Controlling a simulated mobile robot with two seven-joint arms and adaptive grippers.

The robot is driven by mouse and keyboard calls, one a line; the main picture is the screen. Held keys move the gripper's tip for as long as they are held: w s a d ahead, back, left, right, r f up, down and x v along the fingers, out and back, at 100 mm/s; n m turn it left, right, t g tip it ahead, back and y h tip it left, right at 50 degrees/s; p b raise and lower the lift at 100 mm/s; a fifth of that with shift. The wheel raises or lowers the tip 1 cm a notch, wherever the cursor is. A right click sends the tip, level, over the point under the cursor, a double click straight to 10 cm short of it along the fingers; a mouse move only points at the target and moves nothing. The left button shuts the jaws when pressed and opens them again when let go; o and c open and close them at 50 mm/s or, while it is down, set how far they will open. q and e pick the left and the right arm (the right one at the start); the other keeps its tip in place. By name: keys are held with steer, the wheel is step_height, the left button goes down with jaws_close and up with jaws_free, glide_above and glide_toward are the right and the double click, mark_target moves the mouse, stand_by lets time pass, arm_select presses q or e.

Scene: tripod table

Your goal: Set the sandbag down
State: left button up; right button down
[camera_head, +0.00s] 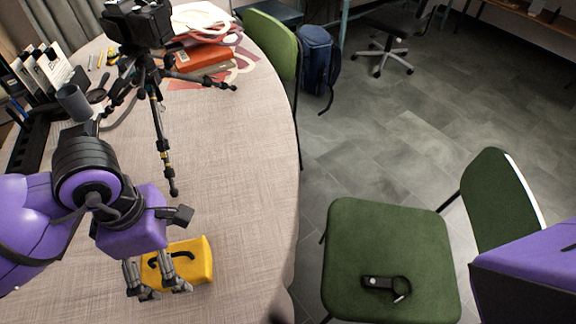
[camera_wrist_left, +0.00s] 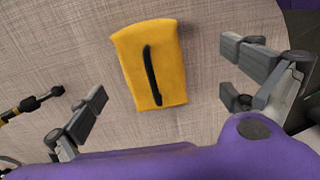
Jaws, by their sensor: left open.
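The yellow sandbag (camera_head: 197,252) with a black strap handle lies on the table (camera_head: 235,160) near its front edge. It also shows in the left wrist view, where the sandbag (camera_wrist_left: 172,52) lies flat on the cloth between the two spread fingers. My left gripper (camera_head: 158,291) is open, with its fingers over and beside the sandbag in the head view. A gap shows between each finger and the bag in the wrist view (camera_wrist_left: 165,95). The right gripper is not in view; only a purple part of mine shows at the right edge.
A black tripod (camera_head: 150,75) stands at the back of the table, one leg reaching toward the sandbag. Papers, a red-orange box (camera_head: 200,62), and a grey cup (camera_head: 74,102) are also there. A green chair (camera_head: 385,240) with a black strapped item (camera_head: 385,286) stands right of the table.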

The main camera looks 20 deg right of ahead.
mark_target(174, 262)
arm_select(q)
steer(key=shift+w+a+t+y, duration=0.3)
steer(key=shift+w+a, duration=0.25)
steer(key=shift+a, duration=0.05)
steer(key=shift+w+a+f, duration=0.1)
steer(key=shift+f, duration=0.25)
step_height(174, 262, down, 7)
steer(key=shift+r, duration=0.3)
steer(key=c, duration=2.1)
